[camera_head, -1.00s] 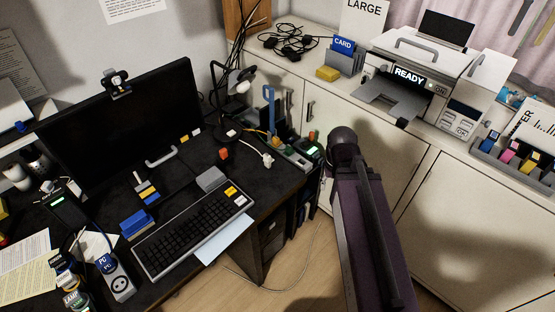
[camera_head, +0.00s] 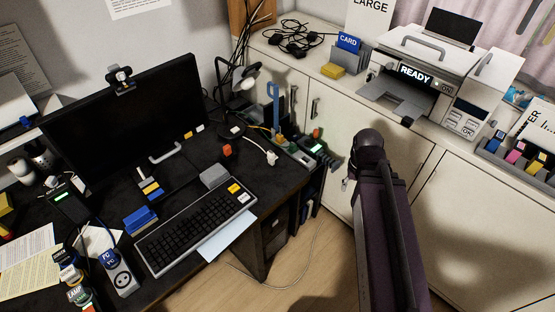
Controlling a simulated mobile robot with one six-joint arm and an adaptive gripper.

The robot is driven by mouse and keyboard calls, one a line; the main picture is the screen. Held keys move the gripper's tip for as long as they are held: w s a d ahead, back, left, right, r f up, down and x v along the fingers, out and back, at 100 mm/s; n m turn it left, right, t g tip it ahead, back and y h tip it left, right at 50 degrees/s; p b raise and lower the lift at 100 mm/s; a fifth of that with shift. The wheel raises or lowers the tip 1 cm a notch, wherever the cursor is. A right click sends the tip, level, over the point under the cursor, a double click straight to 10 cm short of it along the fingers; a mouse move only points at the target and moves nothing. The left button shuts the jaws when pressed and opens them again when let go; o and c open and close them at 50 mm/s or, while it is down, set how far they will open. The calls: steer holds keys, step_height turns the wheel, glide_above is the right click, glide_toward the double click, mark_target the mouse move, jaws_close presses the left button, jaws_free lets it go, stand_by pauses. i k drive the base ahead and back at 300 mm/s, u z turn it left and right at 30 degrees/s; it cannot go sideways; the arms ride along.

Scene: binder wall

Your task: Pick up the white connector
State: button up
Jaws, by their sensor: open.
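The white connector (camera_head: 271,158) is a small white plug. It lies near the right edge of the black desk (camera_head: 262,184), on the end of a pale cable, to the right of a small orange-red object (camera_head: 227,151). My dark purple arm link rises from the bottom right and ends in a round black joint, to the right of the connector and apart from it. I cannot make out my gripper in this view. Nothing visible is touching the connector.
A monitor (camera_head: 130,112), keyboard (camera_head: 195,230) and grey box (camera_head: 214,176) crowd the desk. A tool holder (camera_head: 274,122) and a device with a green display (camera_head: 317,147) stand behind and right of the connector. White cabinets (camera_head: 440,215) carry a printer (camera_head: 420,85).

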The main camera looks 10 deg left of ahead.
mark_target(272, 157)
steer(key=z, duration=0.05)
steer(key=k, duration=1.1)
steer(key=u, duration=0.5)
steer(key=i, duration=1)
